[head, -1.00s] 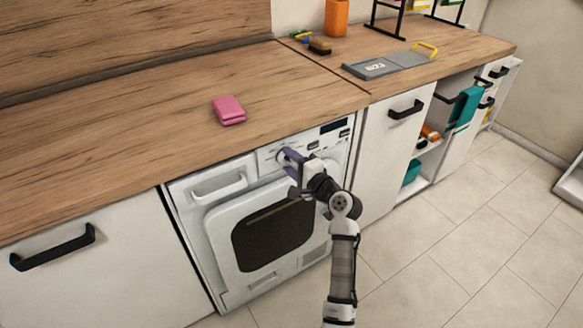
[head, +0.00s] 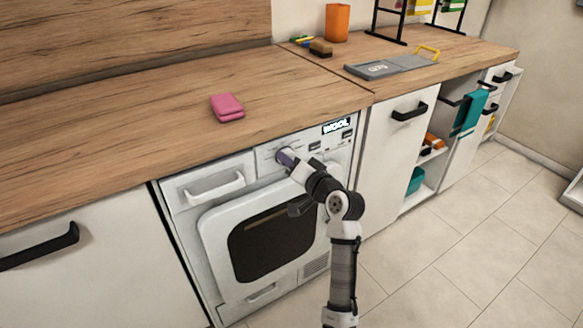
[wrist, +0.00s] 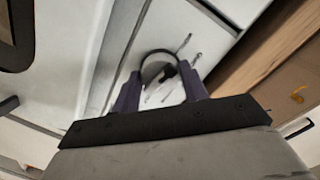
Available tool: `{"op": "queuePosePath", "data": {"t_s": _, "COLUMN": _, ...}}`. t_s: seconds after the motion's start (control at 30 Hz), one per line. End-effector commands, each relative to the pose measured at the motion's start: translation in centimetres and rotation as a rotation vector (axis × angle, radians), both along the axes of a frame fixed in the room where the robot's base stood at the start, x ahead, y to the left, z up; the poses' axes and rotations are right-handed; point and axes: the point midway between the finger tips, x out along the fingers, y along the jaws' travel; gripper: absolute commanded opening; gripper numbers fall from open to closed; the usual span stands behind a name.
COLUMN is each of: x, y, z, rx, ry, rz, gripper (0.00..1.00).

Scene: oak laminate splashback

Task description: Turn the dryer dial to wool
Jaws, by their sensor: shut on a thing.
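The white dryer (head: 210,223) stands under the wooden counter, its door closed. Its small display (head: 337,126) at the upper right reads "WOOL". The dial is on the upper panel, mostly hidden by my gripper (head: 283,157) in the head view. In the wrist view the round dial (wrist: 159,69) sits between the two purple fingers of my gripper (wrist: 160,88), with tick marks on the panel around it. My gripper is shut on the dial.
A pink folded cloth (head: 227,107) lies on the counter above the dryer. A drawer handle (head: 215,188) juts out left of the dial. A grey board (head: 385,69), a brush (head: 320,48) and an orange cup (head: 337,22) are farther back. The floor at right is clear.

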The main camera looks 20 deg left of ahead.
Motion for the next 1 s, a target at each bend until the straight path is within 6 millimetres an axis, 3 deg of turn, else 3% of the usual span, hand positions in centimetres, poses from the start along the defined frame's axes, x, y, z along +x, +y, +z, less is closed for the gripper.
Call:
{"op": "queuePosePath", "data": {"t_s": 0.7, "x": -0.02, "y": 0.01, "z": -0.12, "rx": -0.047, "ry": -0.056, "rz": 0.001, "gripper": 0.21}}
{"op": "queuePosePath", "data": {"t_s": 0.73, "x": -0.02, "y": 0.01, "z": -0.12, "rx": -0.047, "ry": -0.055, "rz": 0.001, "gripper": 0.47}}
{"op": "queuePosePath", "data": {"t_s": 0.87, "x": -0.01, "y": 0.01, "z": -0.1, "rx": -0.047, "ry": -0.055, "rz": 0.001, "gripper": 0.65}}
{"op": "queuePosePath", "data": {"t_s": 1.0, "x": -0.01, "y": 0.01, "z": -0.06, "rx": -0.045, "ry": -0.055, "rz": 0.0, "gripper": 0.65}}
